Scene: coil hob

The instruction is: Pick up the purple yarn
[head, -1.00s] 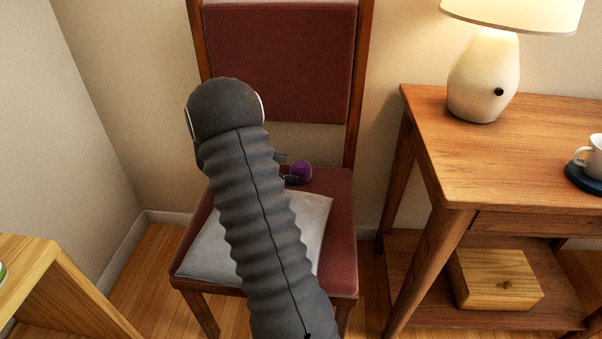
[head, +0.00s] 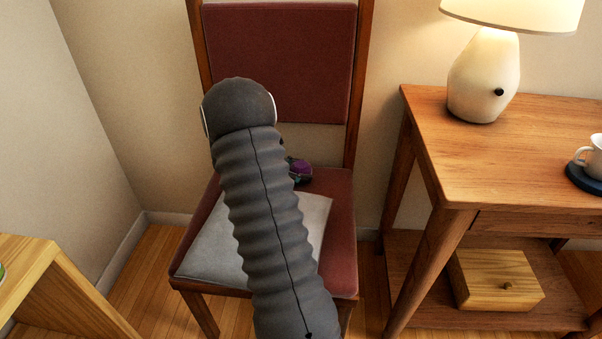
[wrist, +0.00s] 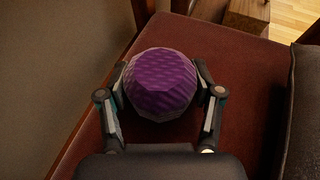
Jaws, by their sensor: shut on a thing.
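The purple yarn (wrist: 160,82) is a round ball over the red chair seat (wrist: 239,75). In the wrist view it sits between the two fingers of my gripper (wrist: 161,92), which touch it on both sides. My gripper is shut on it. In the head view the yarn (head: 301,167) shows as a small purple patch at the back of the seat, beside my arm. My arm hides most of the gripper there. I cannot tell whether the yarn still touches the seat.
A grey cushion (head: 208,244) lies on the front of the seat. The red chair back (head: 278,62) rises behind. A wooden table (head: 500,150) with a lamp (head: 484,75) and a cup stands at the right. A wooden shelf (head: 50,290) is at the lower left.

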